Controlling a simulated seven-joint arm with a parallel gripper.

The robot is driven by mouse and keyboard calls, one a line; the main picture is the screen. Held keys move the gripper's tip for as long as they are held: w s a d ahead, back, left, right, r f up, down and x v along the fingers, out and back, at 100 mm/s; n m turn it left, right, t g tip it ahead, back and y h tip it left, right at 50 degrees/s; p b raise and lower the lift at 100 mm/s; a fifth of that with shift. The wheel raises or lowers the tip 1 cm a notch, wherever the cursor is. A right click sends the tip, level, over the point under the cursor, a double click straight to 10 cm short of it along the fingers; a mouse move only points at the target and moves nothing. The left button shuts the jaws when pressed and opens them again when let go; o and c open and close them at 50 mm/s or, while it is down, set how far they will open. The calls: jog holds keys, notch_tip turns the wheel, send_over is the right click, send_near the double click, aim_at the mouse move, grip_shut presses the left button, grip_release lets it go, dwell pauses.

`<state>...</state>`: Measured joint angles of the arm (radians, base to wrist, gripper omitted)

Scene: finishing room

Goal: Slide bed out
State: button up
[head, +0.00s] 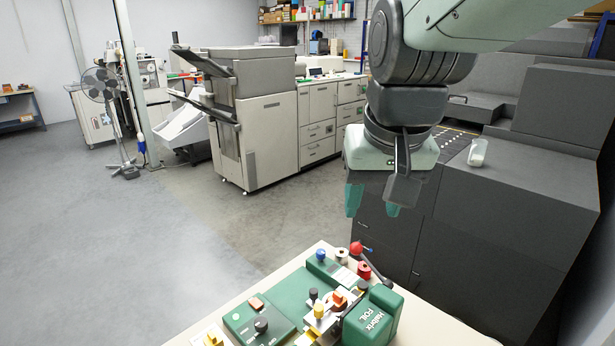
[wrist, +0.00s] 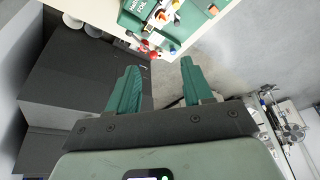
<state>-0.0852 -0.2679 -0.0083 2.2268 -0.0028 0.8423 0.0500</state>
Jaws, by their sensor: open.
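The green foil machine (head: 372,322), marked "FOIL", stands on a cream bench at the bottom of the head view. A flat green part (head: 247,313) with a black knob extends to its left and looks like the bed; I cannot tell how far out it is. A lever with a red ball (head: 356,248) rises at the back. My gripper (head: 374,205) hangs above and behind the machine, open and empty, with green fingers pointing down. In the wrist view my gripper (wrist: 159,64) points toward the machine (wrist: 176,10) at the top edge, apart from it.
The cream bench top (head: 440,328) is bare to the right of the machine. Small spools (head: 342,255) stand at its back edge. A large dark grey machine (head: 510,215) stands close behind my gripper. A grey printer (head: 265,130) and open floor (head: 110,240) lie to the left.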

jog(key=w+a+f+g, duration=0.1)
jog(key=w+a+f, duration=0.1)
jog(key=w+f, duration=0.35)
jog(key=g, duration=0.3)
send_over(314, 291)
notch_tip(314, 291, down, 22)
notch_tip(314, 291, down, 11)
jog(key=shift+w+r, duration=0.1)
grip_shut()
